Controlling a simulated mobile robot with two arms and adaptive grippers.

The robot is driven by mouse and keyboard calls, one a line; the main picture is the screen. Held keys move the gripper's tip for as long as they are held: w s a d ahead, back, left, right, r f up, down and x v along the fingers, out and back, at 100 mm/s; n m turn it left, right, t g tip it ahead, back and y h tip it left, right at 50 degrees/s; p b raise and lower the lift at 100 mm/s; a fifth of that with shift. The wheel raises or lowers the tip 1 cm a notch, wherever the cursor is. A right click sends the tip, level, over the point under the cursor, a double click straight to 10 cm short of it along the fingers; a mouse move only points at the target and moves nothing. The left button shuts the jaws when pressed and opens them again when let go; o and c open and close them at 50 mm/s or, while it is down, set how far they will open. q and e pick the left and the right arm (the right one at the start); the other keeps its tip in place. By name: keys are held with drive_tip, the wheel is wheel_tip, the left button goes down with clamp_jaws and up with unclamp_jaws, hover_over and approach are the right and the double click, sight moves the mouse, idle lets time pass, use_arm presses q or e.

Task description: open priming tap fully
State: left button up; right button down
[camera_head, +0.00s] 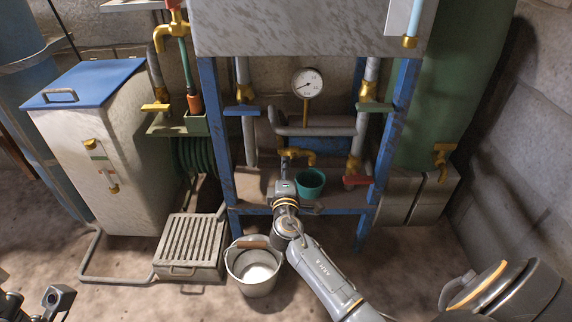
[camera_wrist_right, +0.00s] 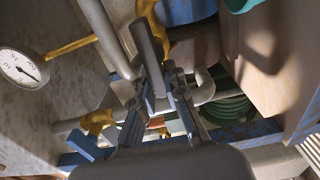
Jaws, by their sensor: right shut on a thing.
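A brass tap (camera_head: 297,155) with a grey lever sits low in the middle of the blue frame, below the pressure gauge; I take it for the priming tap. In the right wrist view, its brass body (camera_wrist_right: 152,16) is at the top and its grey lever (camera_wrist_right: 147,45) reaches down to my fingers. My right gripper (camera_head: 284,184) is at the tap from the front, and its fingers (camera_wrist_right: 163,78) are shut on the lever. The grip itself is partly hidden in the head view. Part of my left gripper (camera_head: 55,298) shows at the bottom left corner, its fingers unclear.
A teal pot (camera_head: 311,184) stands on the shelf just right of my right gripper. A red-handled valve (camera_head: 355,181) is further right. The gauge (camera_head: 307,83) and grey pipes are above. A metal bucket (camera_head: 255,268) and a slatted crate (camera_head: 188,244) stand on the floor in front.

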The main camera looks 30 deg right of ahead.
drive_tip(key=shift+f+n, duration=0.15)
drive_tip(key=shift+n, duration=0.15)
drive_tip(key=c, duration=1.4)
unclamp_jaws()
drive_tip(key=shift+s+a, duration=0.1)
drive_tip(key=v, duration=1.2)
